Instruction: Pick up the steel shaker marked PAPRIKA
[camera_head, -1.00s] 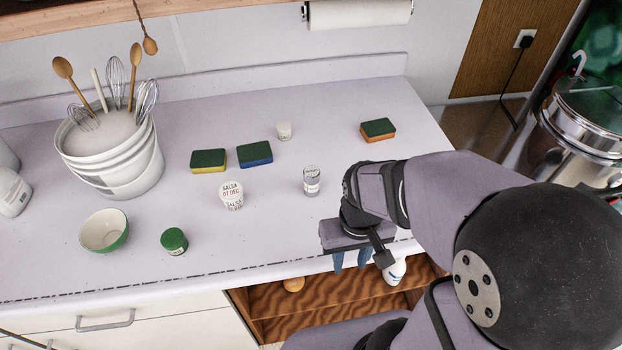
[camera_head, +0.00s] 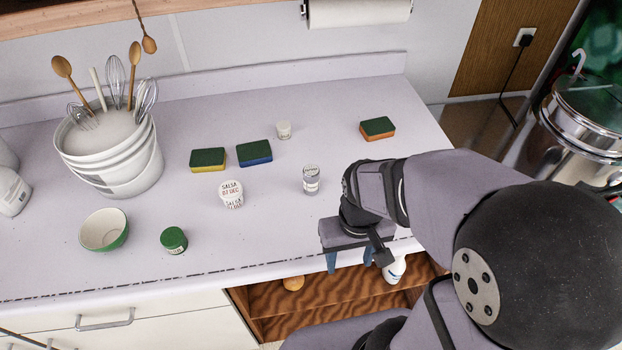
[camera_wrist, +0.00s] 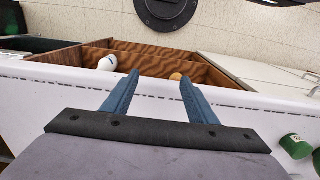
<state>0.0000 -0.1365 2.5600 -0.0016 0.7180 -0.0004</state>
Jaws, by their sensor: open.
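A small steel shaker with a pale label (camera_head: 311,180) stands upright on the counter in the head view, right of the salsa tub. Its marking is too small to read. My gripper (camera_head: 349,262) is at the counter's front edge, below and right of the shaker in the picture and apart from it. In the wrist view my gripper (camera_wrist: 158,95) has its two blue fingers spread with nothing between them. The shaker is not in the wrist view.
A salsa tub (camera_head: 231,193), a white cup (camera_head: 284,130), a green-lidded jar (camera_head: 173,240) and a bowl (camera_head: 104,231) stand on the counter (camera_head: 250,265). Sponges (camera_head: 254,153) lie behind. An open drawer (camera_head: 330,298) lies below the front edge, holding a white bottle (camera_head: 394,270).

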